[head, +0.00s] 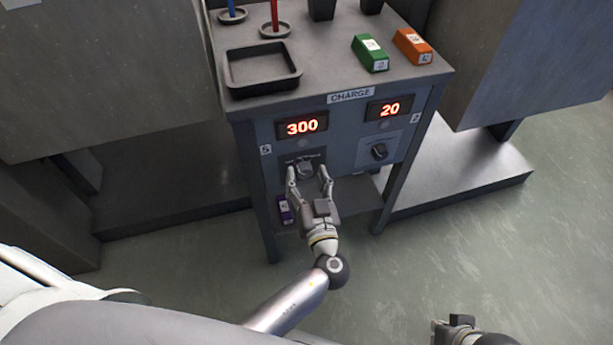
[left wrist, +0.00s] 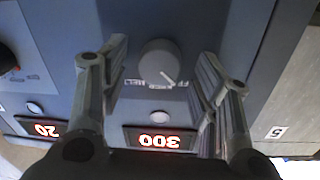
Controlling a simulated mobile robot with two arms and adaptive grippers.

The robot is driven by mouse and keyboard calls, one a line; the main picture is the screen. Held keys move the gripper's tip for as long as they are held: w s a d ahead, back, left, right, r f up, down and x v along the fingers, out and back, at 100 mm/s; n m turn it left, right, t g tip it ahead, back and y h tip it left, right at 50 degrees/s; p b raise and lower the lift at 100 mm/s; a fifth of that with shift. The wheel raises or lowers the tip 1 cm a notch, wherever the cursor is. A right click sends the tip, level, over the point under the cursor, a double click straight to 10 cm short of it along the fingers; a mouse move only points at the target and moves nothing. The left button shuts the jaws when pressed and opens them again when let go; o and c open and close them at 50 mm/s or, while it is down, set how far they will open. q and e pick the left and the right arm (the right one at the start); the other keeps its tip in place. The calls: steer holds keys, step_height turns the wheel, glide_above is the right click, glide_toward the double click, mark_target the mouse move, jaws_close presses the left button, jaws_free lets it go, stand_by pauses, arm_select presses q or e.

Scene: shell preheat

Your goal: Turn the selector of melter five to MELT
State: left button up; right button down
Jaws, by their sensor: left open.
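The selector of melter five is a round grey knob (head: 305,170) under the lit 300 display (head: 301,126), by the label 5 (head: 265,149). My left gripper (head: 308,174) is open, with one finger on each side of the knob. In the left wrist view, which is upside down, the knob (left wrist: 158,62) sits between the fingers with a gap on both sides. Its pale pointer mark slants to the picture's lower right, away from the lettering at left that seems to read MELT (left wrist: 116,84). My right gripper (head: 455,328) is at the bottom edge, partly cut off.
A second knob (head: 379,151) sits right, under the lit 20 display (head: 389,108). On the bench top are a black tray (head: 236,80), a green block (head: 370,53) and an orange block (head: 413,46). A purple block (head: 285,211) lies below. Open floor is at right.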

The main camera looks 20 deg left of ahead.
arm_select(q)
steer(key=shift+w+a, duration=0.15)
steer(key=shift+w, duration=0.1)
steer(key=c, duration=1)
steer(key=shift+c, duration=0.2)
